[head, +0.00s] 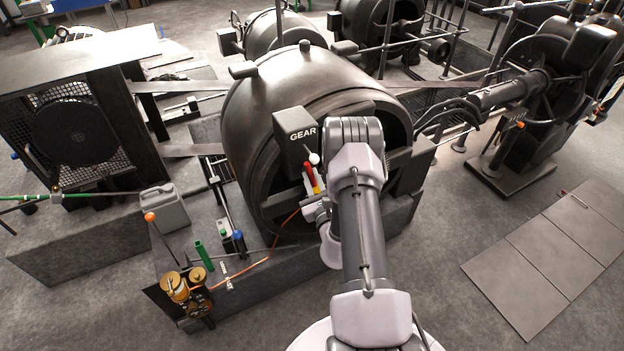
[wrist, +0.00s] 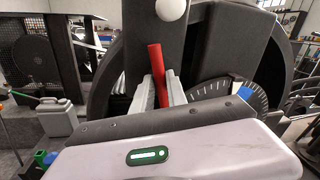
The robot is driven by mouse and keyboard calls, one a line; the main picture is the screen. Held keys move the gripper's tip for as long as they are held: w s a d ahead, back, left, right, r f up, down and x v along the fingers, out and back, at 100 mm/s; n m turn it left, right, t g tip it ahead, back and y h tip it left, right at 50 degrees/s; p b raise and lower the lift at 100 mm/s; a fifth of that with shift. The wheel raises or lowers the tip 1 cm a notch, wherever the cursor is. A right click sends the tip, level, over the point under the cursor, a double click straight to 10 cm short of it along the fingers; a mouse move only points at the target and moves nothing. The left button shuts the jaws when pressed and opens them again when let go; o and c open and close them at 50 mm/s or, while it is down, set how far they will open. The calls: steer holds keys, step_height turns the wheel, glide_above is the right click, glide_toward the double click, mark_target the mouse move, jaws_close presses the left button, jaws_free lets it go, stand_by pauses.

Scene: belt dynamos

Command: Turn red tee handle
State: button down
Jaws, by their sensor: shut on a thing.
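The red tee handle (wrist: 157,68) stands nearly upright, tilted slightly, in the wrist view, in front of the dark gear box. My gripper (wrist: 160,92) is shut on it, with one light grey finger on each side. In the head view the red handle (head: 309,171) shows just left of my arm, below the box marked GEAR (head: 296,140). My gripper's fingers are mostly hidden there behind my arm. The handle's lower end and its mount are hidden behind my wrist in the wrist view.
A white ball knob (wrist: 171,9) sits above the handle. A dial with tick marks (wrist: 235,92) is to its right. The large dark dynamo housing (head: 270,90) stands behind. A grey jerrycan (head: 165,208), green and blue bottles and a brass device (head: 184,290) stand to the left.

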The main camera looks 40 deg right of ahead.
steer(key=shift+n, duration=0.3)
steer(key=shift+f+b, duration=0.1)
steer(key=shift+b, duration=0.45)
steer(key=c, duration=1.3)
jaws_free()
steer(key=shift+w, duration=0.1)
steer(key=shift+c, duration=0.2)
